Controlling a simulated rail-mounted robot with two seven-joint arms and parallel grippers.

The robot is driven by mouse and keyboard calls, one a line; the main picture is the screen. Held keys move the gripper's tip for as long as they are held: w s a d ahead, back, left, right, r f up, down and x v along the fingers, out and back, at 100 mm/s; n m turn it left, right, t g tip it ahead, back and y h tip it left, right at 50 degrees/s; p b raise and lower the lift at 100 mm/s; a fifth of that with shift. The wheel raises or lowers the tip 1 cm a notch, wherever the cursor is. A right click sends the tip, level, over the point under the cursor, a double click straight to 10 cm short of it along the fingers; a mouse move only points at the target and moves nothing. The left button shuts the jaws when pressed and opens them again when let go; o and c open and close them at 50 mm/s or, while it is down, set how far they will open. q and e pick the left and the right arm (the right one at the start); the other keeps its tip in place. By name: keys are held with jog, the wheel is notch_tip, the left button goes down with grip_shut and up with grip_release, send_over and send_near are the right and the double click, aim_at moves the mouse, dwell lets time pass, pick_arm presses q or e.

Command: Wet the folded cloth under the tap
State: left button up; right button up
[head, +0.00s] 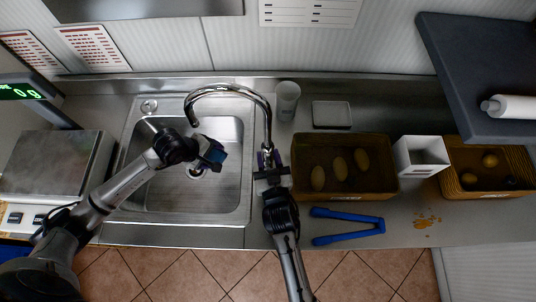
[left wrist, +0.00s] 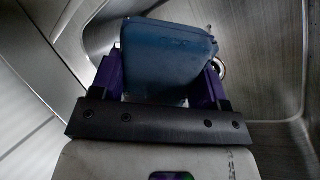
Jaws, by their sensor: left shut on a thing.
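The folded cloth (head: 216,152) is blue and is held by my left gripper (head: 208,154) above the sink basin (head: 228,192). In the left wrist view the cloth (left wrist: 165,58) stands between the two purple fingers of the gripper (left wrist: 163,80), which are shut on it. The chrome tap (head: 232,88) arches over the basin, with its spout end a little behind and left of the cloth. I see no clear stream of water. My right gripper (head: 268,163) is at the tap's base, right of the basin; whether it is open or shut, or touches the tap, cannot be made out.
A clear cup (head: 287,98) and a small grey tray (head: 331,114) stand behind the counter's right part. A brown crate (head: 344,193), a white box (head: 421,157) and another crate (head: 485,190) line the right. Blue tongs (head: 347,226) lie in front. A scale (head: 55,165) stands left.

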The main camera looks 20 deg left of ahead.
pick_arm(q)
jog(key=shift+r, duration=0.15)
pick_arm(e)
jog(key=v, duration=1.1)
jog(key=shift+s+d, duration=0.25)
jog(key=shift+s, duration=0.05)
